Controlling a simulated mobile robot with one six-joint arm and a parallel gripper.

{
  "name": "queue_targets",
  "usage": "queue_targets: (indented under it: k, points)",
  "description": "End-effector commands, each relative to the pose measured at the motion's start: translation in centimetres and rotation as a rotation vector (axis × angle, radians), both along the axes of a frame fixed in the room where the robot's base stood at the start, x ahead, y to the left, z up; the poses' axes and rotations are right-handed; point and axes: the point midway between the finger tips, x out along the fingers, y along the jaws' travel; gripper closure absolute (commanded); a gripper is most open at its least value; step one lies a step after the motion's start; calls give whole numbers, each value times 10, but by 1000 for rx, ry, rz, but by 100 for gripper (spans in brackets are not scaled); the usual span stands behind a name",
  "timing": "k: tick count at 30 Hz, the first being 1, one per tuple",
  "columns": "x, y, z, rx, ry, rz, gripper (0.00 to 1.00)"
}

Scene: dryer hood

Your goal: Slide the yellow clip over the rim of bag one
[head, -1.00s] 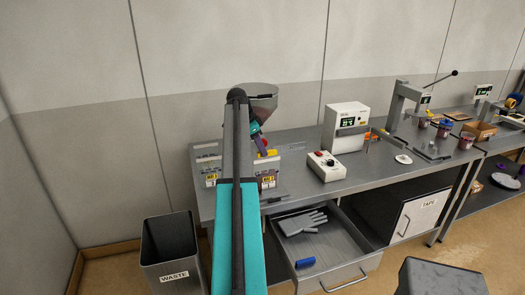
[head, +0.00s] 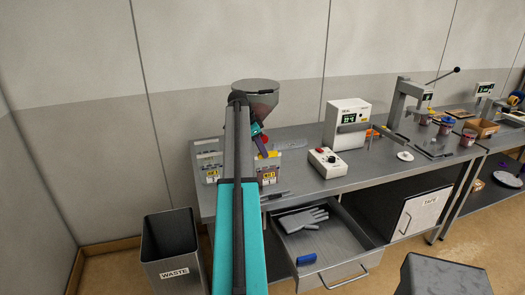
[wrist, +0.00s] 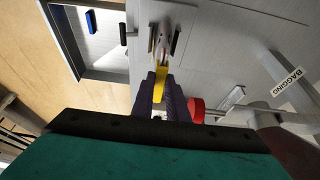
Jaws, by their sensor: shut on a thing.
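My gripper (wrist: 160,95) has purple fingers shut on the yellow clip (wrist: 160,80), which sticks out between the fingertips in the wrist view. Just past the clip is a narrow pale, pinkish opening (wrist: 163,42), which looks like a bag top seen from above. In the head view, the gripper (head: 264,148) is at the top of the right-hand bag (head: 268,170), with the clip (head: 273,154) at its rim. Whether the clip straddles the rim or is beside it, I cannot tell. Another bag (head: 210,165) stands left, partly behind my arm. The bag labels are too small to read surely.
A metal hopper (head: 256,92) stands behind the gripper. A red knob (wrist: 196,110) is close to the fingers in the wrist view. The sealer (head: 347,124) and a control box (head: 325,161) stand to the right.

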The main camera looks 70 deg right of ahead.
Motion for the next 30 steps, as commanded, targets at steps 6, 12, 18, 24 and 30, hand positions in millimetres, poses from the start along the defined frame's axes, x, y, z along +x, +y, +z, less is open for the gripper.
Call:
queue_targets:
  k: [6,12,18,24,30]
  points:
    - [0,0,0,0,0,0,100]
    - [0,0,0,0,0,0,65]
    - [0,0,0,0,0,0,65]
    - [1,1,4,-1,-1,0,65]
    - [6,4,16,-1,-1,0,65]
